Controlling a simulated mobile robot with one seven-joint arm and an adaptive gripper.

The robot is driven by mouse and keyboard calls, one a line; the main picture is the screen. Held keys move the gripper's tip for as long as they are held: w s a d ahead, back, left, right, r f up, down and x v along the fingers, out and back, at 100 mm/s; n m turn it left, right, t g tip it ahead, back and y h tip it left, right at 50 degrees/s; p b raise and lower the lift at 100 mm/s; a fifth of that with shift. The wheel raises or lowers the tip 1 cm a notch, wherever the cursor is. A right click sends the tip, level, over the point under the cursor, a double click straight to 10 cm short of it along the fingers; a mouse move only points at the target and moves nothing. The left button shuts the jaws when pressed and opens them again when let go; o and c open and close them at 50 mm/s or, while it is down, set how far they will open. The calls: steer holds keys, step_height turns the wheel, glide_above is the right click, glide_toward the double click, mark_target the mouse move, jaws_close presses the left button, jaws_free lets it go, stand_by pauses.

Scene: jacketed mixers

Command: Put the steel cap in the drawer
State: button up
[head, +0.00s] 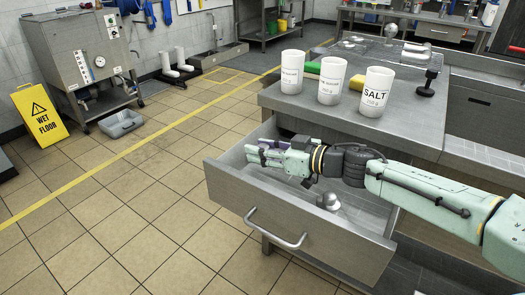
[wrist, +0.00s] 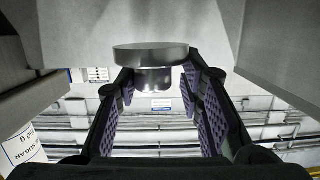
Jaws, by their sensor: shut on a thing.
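The steel cap (wrist: 150,53), a flat round disc with a narrower neck, shows between the fingertips in the wrist view. My gripper (head: 262,156) is shut on it; the gripper also shows in the wrist view (wrist: 157,82). In the head view the cap cannot be made out behind the fingers. The steel drawer (head: 275,236) is pulled open below the bench top. My gripper is over the drawer's opening, near its far left part, pointing left. Whether the cap touches the drawer floor cannot be told.
A rounded steel object (head: 328,201) lies in the drawer, below my wrist. Three white canisters stand on the bench top (head: 350,118), including one marked SALT (head: 376,93). A yellow sponge (head: 357,82) is behind them. A wet floor sign (head: 39,115) stands far left.

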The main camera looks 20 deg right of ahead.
steer(key=shift+f, duration=0.25)
steer(key=shift+f, duration=0.35)
steer(key=o, duration=1.2)
steer(key=shift+o, duration=0.2)
steer(key=shift+r, duration=0.25)
steer(key=r+v, duration=0.1)
steer(key=v, duration=1.1)
